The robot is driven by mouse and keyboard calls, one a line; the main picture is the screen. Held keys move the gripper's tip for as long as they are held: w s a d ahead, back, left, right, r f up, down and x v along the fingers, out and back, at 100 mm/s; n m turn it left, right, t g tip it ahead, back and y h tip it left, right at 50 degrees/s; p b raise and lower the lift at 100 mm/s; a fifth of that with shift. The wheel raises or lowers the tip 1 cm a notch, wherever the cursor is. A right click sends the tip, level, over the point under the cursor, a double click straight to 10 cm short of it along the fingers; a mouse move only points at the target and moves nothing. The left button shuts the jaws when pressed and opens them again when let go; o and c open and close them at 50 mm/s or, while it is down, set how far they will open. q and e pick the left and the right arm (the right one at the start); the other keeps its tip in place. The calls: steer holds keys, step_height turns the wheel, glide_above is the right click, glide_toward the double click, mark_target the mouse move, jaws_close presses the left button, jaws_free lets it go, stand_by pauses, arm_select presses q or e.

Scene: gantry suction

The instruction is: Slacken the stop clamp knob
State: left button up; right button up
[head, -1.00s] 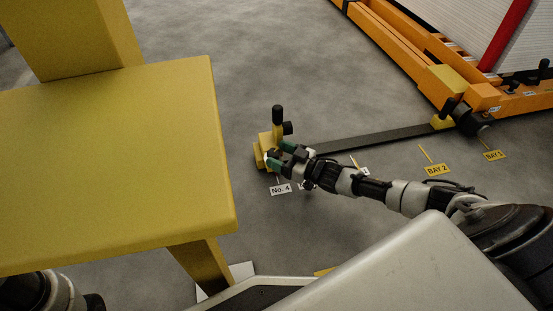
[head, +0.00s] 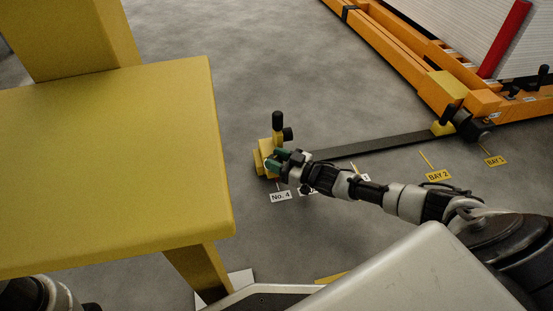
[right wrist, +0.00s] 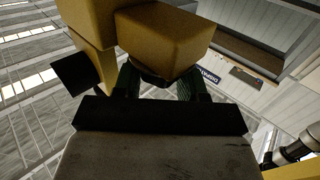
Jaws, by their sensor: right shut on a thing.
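The yellow stop clamp (head: 257,163) sits at the left end of a dark rail on the floor in the head view, with an upright black handle (head: 278,119) and a black side piece (head: 288,134). My right gripper (head: 274,160) is at the clamp's near side. In the right wrist view its green fingers (right wrist: 160,84) are shut on a dark knob (right wrist: 152,77) under the yellow block (right wrist: 165,38). The knob is mostly hidden by the block and fingers. My left gripper is out of view.
The dark rail (head: 380,143) runs right to another yellow stop (head: 443,127) beside the orange frame (head: 405,62). Floor labels No. 4 (head: 281,197) and BAY 2 (head: 438,175) lie in front. A large yellow structure (head: 110,165) fills the left. Grey floor behind the clamp is clear.

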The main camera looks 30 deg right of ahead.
steer(key=shift+y, duration=0.3)
steer(key=shift+w+d+n+g+y, duration=0.15)
steer(key=shift+n+g+y, duration=0.85)
steer(key=shift+n+y, duration=0.1)
steer(key=shift+n+g+y, duration=1)
steer(key=shift+n+g, duration=0.1)
steer(key=shift+g, duration=0.4)
steer(key=shift+n+g+y, duration=1)
steer(key=shift+n+g, duration=0.1)
steer(key=shift+g, duration=0.4)
steer(key=shift+n+g, duration=0.3)
steer(key=o, duration=0.9)
steer(key=shift+t, duration=0.5)
